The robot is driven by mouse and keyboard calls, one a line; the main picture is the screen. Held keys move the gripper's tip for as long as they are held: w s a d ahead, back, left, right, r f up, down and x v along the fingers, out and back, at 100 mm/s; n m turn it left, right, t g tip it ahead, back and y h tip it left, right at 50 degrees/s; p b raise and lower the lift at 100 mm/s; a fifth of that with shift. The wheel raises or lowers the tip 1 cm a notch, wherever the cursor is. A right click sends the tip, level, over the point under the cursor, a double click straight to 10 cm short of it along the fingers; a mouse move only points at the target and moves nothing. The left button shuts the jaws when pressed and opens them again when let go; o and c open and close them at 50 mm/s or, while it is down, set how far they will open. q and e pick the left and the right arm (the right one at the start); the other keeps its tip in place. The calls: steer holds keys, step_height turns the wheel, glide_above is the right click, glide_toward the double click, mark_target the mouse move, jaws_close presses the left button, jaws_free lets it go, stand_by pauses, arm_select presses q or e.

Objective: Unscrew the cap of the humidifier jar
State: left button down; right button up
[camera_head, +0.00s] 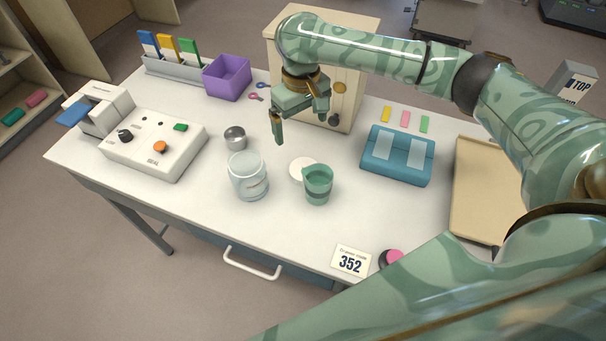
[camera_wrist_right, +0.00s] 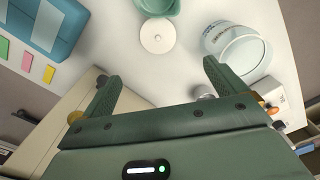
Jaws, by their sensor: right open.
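The clear jar (camera_head: 248,178), faintly tinted and with small print on its side, stands upright near the middle of the table. Its mouth looks uncovered, and it also shows in the right wrist view (camera_wrist_right: 240,48). A round white cap (camera_head: 299,168) lies flat on the table to the right of the jar, apart from it; in the wrist view the cap (camera_wrist_right: 157,36) has a small dot at its centre. My right gripper (camera_head: 300,122) is open and empty above the table, behind the jar and cap. The cap lies beyond the fingertips (camera_wrist_right: 160,72). My left gripper is not in view.
A green cup (camera_head: 318,186) stands close beside the cap. A small metal bowl (camera_head: 235,138) is behind the jar. A cream cabinet (camera_head: 350,60) stands behind my gripper. A blue holder (camera_head: 397,157) and tan tray (camera_head: 478,195) are right; a white control box (camera_head: 150,150) is left.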

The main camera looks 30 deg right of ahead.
steer(key=b, duration=0.4)
glide_above(303, 167)
step_height(303, 167, down, 10)
steer(key=shift+a+r, duration=0.1)
steer(key=shift+a, duration=0.05)
steer(key=f+b, duration=0.3)
steer(key=f, duration=0.2)
steer(key=shift+d+f, duration=0.2)
steer(key=shift+s+r, duration=0.1)
steer(key=shift+r, duration=0.05)
steer(key=shift+c, duration=0.6)
steer(key=c, duration=0.9)
